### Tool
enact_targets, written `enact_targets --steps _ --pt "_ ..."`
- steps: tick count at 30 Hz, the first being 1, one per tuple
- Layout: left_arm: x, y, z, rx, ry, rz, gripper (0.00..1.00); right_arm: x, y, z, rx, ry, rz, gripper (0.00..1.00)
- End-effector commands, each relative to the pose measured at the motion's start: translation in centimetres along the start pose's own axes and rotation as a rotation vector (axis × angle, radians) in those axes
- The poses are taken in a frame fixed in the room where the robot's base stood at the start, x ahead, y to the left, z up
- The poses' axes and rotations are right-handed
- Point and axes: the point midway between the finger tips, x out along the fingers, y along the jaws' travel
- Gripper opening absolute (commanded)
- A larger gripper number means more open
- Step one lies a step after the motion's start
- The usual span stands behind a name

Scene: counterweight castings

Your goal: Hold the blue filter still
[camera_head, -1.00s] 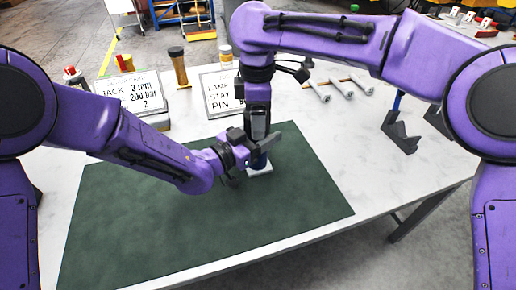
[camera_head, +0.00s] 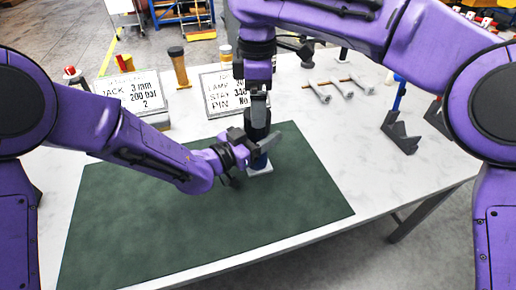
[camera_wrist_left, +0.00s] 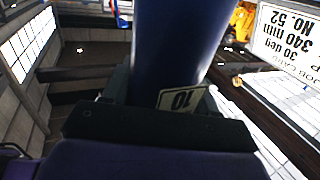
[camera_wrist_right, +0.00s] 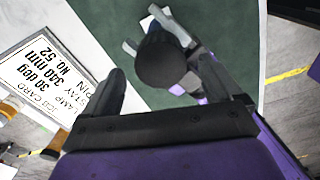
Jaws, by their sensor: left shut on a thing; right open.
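The blue filter (camera_head: 262,161) stands over a small white base (camera_head: 261,170) on the green mat. My left gripper (camera_head: 248,150) is shut on it from the left. In the left wrist view the filter (camera_wrist_left: 178,45) fills the middle as a dark blue cylinder between the jaws. My right gripper (camera_head: 258,122) points down from above and is open. In the right wrist view a round black top (camera_wrist_right: 164,60) shows ahead of the open fingers (camera_wrist_right: 165,92), apart from them. The head view hides most of the filter behind the grippers.
The green mat (camera_head: 150,225) is clear in front. Two printed cards (camera_head: 137,95) (camera_head: 222,92) stand behind it. An amber bottle-like object (camera_head: 179,68) stands at the back. Several pin-like pieces (camera_head: 319,92) and a dark bracket (camera_head: 400,133) are to the right.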

Motion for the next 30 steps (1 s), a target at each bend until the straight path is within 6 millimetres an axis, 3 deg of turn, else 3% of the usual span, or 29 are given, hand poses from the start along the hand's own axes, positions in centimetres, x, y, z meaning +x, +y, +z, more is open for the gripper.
enact_targets --steps 6,8,16,25,30 --pt "0.0 0.0 0.0 -0.001 0.0 0.001 0.0 -0.1 0.0 0.0 0.0 0.0 -0.001 0.92" --pt "0.0 0.0 0.0 -0.001 0.0 0.001 0.0 -0.2 0.0 -0.1 -0.008 0.001 -0.001 0.86" --pt "0.0 0.0 0.0 -0.001 0.0 0.0 0.0 -3.6 0.0 -0.1 -0.27 0.002 -0.001 0.86" --pt "0.0 0.0 0.0 -0.001 0.0 0.001 0.0 -3.2 0.0 -0.1 -0.269 0.001 -0.003 0.86" --pt "0.0 0.0 0.0 -0.001 0.0 0.001 0.0 -0.9 -0.1 0.0 -0.269 0.001 -0.006 0.86"
